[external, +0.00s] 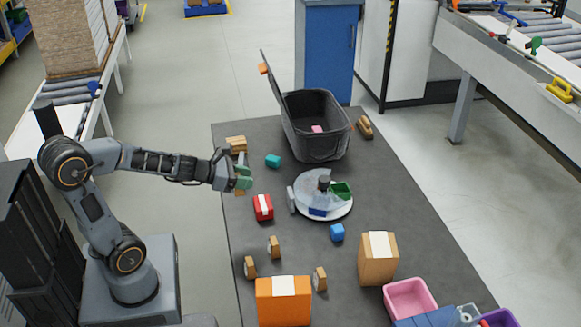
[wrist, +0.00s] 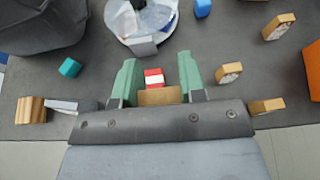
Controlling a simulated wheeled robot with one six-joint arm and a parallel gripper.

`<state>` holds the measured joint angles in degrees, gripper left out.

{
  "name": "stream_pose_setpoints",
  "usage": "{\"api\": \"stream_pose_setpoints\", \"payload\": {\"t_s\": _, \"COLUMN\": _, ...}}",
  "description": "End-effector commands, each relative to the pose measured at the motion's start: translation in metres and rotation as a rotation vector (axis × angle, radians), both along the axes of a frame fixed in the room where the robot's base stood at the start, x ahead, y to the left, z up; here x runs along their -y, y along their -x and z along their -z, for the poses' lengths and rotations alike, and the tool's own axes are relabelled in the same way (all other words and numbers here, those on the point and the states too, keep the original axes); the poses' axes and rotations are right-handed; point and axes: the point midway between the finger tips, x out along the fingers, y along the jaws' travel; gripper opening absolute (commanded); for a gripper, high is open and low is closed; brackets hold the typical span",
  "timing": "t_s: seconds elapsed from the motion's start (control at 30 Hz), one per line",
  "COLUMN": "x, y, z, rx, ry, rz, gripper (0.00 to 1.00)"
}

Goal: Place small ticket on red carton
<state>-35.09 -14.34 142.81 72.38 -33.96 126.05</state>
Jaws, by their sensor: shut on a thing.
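My gripper (external: 243,178) has green fingers and hangs above the dark table, a little up and left of the red carton (external: 263,208). In the wrist view the gripper (wrist: 160,88) is shut on a flat tan piece, which looks like the small ticket (wrist: 160,97). The red carton (wrist: 154,73) shows just beyond the ticket, between the fingers. It has a white band or label across it and stands on the table, apart from the gripper.
A round tray (external: 325,208) with a clear bag and small blocks is right of the carton. A black bin (external: 316,125) with a raised lid stands behind. A teal block (external: 272,160), a blue block (external: 337,232) and several wooden pieces lie around. An orange box (external: 284,305) is at the front.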

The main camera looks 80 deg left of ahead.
Motion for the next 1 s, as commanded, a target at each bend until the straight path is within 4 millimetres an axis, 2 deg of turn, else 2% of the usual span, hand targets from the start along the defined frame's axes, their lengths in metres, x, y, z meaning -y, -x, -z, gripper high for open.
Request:
{"api": "stream_pose_setpoints", "payload": {"t_s": 0.03, "x": -0.003, "y": -0.013, "z": 0.013, "rx": -0.006, "ry": 0.003, "rz": 0.002, "gripper": 0.15}}
{"api": "stream_pose_setpoints", "payload": {"t_s": 0.13, "x": -0.011, "y": -0.034, "z": 0.025, "rx": -0.006, "ry": 0.004, "rz": 0.002, "gripper": 0.15}}
{"api": "stream_pose_setpoints", "payload": {"t_s": 0.23, "x": -0.015, "y": -0.047, "z": 0.044, "rx": -0.004, "ry": 0.003, "rz": 0.001, "gripper": 0.15}}
{"api": "stream_pose_setpoints", "payload": {"t_s": 0.4, "x": -0.021, "y": -0.063, "z": 0.061, "rx": -0.002, "ry": 0.0, "rz": 0.001, "gripper": 0.15}}
{"api": "stream_pose_setpoints", "payload": {"t_s": 0.63, "x": -0.024, "y": -0.072, "z": 0.07, "rx": 0.0, "ry": 0.0, "rz": 0.0, "gripper": 0.15}}
{"api": "stream_pose_setpoints", "payload": {"t_s": 0.87, "x": -0.025, "y": -0.076, "z": 0.098, "rx": -0.002, "ry": 0.001, "rz": 0.002, "gripper": 0.15}}
{"api": "stream_pose_setpoints", "payload": {"t_s": 1.0, "x": -0.025, "y": -0.076, "z": 0.105, "rx": 0.001, "ry": -0.001, "rz": 0.0, "gripper": 0.15}}
